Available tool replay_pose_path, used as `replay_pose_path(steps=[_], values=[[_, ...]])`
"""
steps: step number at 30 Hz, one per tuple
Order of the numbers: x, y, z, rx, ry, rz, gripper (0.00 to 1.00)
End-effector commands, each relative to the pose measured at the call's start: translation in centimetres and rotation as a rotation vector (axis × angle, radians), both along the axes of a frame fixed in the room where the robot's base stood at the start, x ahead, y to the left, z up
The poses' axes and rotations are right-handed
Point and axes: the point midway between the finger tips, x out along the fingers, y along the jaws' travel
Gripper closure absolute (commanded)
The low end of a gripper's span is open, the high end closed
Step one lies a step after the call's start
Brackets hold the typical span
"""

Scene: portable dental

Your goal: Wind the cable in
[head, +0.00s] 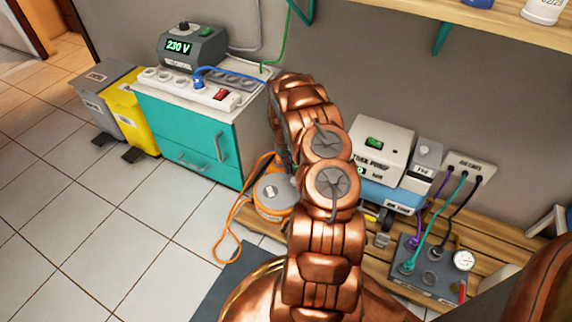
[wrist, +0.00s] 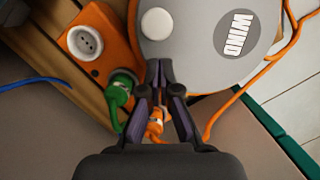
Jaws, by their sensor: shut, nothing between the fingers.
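An orange plug (wrist: 155,122) shows behind the fingers. In the head view my arm mostly hides the gripper.
A green plug (wrist: 120,88) and a white socket (wrist: 85,42) sit beside the disc. The teal cabinet (head: 187,140) bears a 230 V unit (head: 193,46) and a power strip (head: 210,92). A pump (head: 381,150) and a grey connector box (head: 428,268) stand right. Tiled floor is free at left.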

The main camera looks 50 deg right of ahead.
Motion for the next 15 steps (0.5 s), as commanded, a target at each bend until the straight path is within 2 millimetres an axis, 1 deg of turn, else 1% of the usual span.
replay_pose_path(steps=[3, 6, 15], values=[[-0.89, 0.34, -0.27, 0.003, 0.005, -0.001, 1.0], [-1.22, 0.41, -0.25, 0.002, 0.004, -0.001, 1.0], [-1.39, 0.48, -0.19, 0.0, 0.001, -0.001, 1.0]])
